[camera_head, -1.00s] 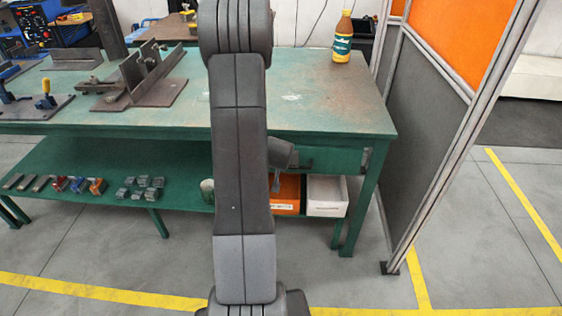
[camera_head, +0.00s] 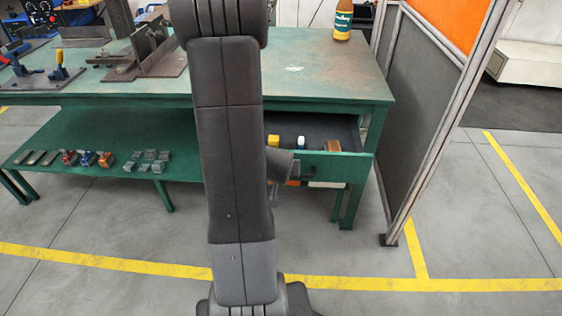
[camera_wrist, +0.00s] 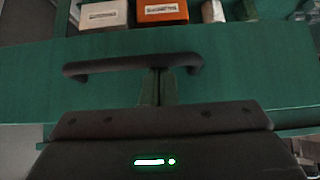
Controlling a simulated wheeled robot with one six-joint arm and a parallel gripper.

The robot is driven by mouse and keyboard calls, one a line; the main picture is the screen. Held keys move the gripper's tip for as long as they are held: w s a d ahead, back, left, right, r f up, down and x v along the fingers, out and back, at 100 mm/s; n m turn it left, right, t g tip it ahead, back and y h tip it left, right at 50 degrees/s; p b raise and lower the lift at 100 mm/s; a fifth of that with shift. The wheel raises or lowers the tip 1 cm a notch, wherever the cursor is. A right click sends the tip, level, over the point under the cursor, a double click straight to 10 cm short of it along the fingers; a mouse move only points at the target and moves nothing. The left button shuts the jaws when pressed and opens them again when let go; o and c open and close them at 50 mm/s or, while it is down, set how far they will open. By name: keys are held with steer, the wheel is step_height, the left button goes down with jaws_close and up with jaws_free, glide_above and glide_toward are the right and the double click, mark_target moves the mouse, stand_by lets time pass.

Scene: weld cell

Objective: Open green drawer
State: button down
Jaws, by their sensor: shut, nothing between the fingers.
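The green drawer (camera_head: 350,166) under the right end of the green workbench is pulled out, its dark inside showing. In the wrist view the dark bar handle (camera_wrist: 105,66) runs across the green drawer front (camera_wrist: 240,75). My gripper (camera_wrist: 158,86) is shut, its fingertips together at the handle's middle. I cannot tell whether they touch the bar or sit behind it.
A bottle (camera_head: 343,20) stands at the workbench's (camera_head: 330,75) back right. Fixtures stand on its left half. A partition (camera_head: 425,120) rises close to the right of the drawer. In the wrist view an orange bin (camera_wrist: 161,12) and a white bin (camera_wrist: 104,14) show beyond the handle.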

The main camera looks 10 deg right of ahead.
steer(key=s+a+b, duration=0.1)
steer(key=s+a, duration=0.1)
steer(key=s, duration=0.6)
steer(key=shift+s+a, duration=0.2)
steer(key=shift+s, duration=0.05)
